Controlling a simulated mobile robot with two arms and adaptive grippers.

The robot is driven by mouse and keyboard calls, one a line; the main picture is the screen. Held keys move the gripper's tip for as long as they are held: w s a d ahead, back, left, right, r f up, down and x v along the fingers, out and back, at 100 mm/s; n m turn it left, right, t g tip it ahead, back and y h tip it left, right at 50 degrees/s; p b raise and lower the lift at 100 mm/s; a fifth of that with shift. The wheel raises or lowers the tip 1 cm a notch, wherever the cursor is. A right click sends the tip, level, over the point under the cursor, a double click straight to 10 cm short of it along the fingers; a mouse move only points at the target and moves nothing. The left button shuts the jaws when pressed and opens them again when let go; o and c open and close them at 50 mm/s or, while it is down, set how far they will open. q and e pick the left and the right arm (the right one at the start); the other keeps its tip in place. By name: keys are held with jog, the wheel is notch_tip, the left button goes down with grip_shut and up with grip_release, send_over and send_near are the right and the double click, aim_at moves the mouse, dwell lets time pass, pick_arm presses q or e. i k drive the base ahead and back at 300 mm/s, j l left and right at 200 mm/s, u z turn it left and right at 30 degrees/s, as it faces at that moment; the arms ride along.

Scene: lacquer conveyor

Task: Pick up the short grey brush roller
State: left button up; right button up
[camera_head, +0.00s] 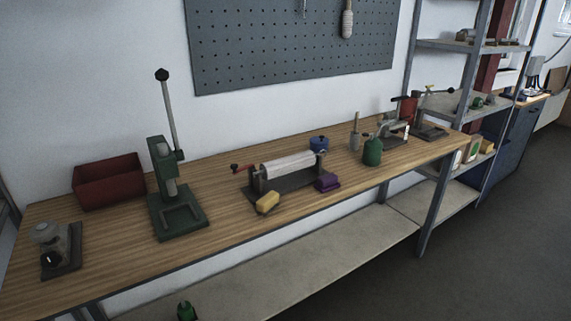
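A pale grey cylinder (288,165) lies level in a dark stand (292,182) with a red-knobbed handle, in the middle of the wooden workbench. A small grey upright piece (355,132) stands farther right, and a light grey brush-like tool (347,22) hangs on the pegboard. I cannot tell from this view which of these, if any, is the short grey brush roller. Neither of my grippers shows in the head view.
A metal shelf rack (455,46) stands right. The floor at lower right is clear.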

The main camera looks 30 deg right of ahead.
aim_at(271, 170)
jog(key=u, duration=1.6)
jog(key=k+j+z, duration=0.1)
jog(key=z, duration=2.5)
jog(key=i+l+u, duration=0.35)
jog(key=i+j, duration=0.05)
jog(key=i, duration=0.05)
